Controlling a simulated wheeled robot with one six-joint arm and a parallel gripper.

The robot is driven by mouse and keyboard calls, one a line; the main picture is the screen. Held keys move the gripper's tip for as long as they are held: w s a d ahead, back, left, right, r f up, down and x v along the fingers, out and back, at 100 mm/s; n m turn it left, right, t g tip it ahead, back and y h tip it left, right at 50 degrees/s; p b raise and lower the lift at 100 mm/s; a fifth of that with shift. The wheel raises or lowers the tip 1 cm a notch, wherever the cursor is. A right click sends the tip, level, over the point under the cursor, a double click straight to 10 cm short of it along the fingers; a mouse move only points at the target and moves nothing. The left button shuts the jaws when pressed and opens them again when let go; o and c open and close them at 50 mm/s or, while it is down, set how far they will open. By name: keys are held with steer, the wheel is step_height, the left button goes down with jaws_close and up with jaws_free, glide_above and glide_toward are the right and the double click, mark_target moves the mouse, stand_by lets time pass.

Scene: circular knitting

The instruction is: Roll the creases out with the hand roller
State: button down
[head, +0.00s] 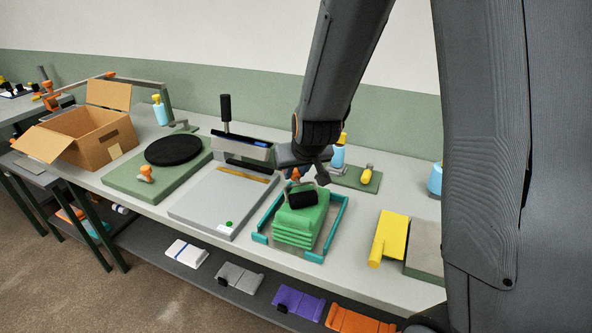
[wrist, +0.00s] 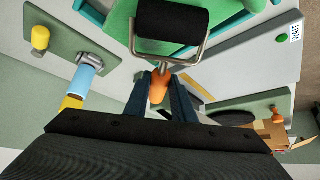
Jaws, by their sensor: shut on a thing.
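My gripper (wrist: 160,95) is shut on the orange handle (wrist: 158,86) of the hand roller. The roller's black cylinder (wrist: 172,20) hangs on a metal frame. In the head view the black cylinder (head: 302,198) shows over the top of a stack of folded green cloth (head: 292,232). In the wrist view the green cloth (wrist: 122,25) lies under the cylinder. I cannot tell whether the cylinder touches the cloth. The stack sits in a teal-edged tray (head: 335,225) on the table. My gripper (head: 303,175) is partly hidden by my wrist in the head view.
Left of the tray is a grey press plate (head: 205,208) with a black lever (head: 226,112). Farther left are a black disc (head: 173,149) and an open cardboard box (head: 95,140). A blue bottle (head: 338,155) stands behind. Yellow cloth (head: 393,232) lies to the right.

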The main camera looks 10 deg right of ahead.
steer(key=shift+w+d+f+b, duration=0.1)
steer(key=shift+w+d+b, duration=0.1)
steer(key=shift+w+b, duration=0.4)
steer(key=shift+w+d+b, duration=0.2)
steer(key=shift+w+b, duration=0.1)
steer(key=shift+w, duration=0.5)
steer(key=w+b, duration=0.1)
steer(key=b, duration=0.1)
steer(key=shift+w+d+b, duration=0.1)
steer(key=shift+d+b, duration=0.05)
steer(key=shift+b, duration=0.15)
steer(key=shift+w+d+b, duration=0.15)
steer(key=shift+w+b, duration=0.25)
steer(key=shift+b, duration=0.45)
steer(key=shift+w+d+b, duration=0.2)
steer(key=shift+w+b, duration=0.4)
steer(key=shift+b, duration=0.25)
